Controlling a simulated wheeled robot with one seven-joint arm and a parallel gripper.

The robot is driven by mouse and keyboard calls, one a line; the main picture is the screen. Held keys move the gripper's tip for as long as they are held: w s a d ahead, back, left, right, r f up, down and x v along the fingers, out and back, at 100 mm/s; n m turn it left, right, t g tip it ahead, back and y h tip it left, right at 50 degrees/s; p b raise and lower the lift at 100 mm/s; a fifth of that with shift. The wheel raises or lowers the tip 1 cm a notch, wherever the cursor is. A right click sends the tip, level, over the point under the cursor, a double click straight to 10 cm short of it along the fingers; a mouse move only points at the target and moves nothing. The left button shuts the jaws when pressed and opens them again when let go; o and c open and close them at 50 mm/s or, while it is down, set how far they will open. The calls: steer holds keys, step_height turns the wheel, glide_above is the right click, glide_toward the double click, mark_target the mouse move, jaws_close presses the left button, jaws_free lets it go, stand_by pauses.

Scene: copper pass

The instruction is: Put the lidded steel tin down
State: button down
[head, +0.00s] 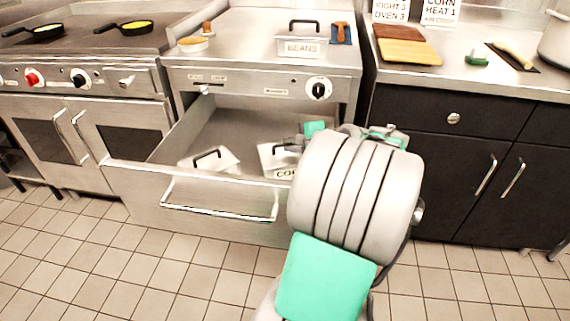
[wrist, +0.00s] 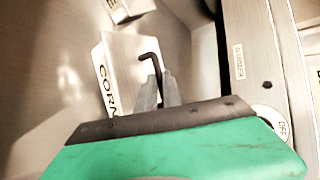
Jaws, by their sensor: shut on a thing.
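The lidded steel tin (head: 267,160) has a dark hooked lid handle and a label reading CORN, partly cut off. It is within the open drawer (head: 148,183), at its right side; whether it touches the drawer floor I cannot tell. The tin also shows in the wrist view (wrist: 124,62). My gripper (wrist: 158,90) is shut on the tin's dark handle, from the right in the head view. My arm hides the tin's right part in the head view, and the gripper covers its near part in the wrist view.
A second lidded tin (head: 225,160) sits left in the drawer, with a gap between them. A wooden board (head: 410,52) lies on the right counter.

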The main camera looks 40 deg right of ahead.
mark_target(293, 156)
step_height(293, 156, down, 4)
steer(key=shift+f+b, duration=0.1)
steer(key=shift+b, duration=0.65)
steer(key=c, duration=1.5)
jaws_free()
steer(key=p+v, duration=0.4)
steer(key=v, duration=0.8)
steer(key=shift+p, duration=0.35)
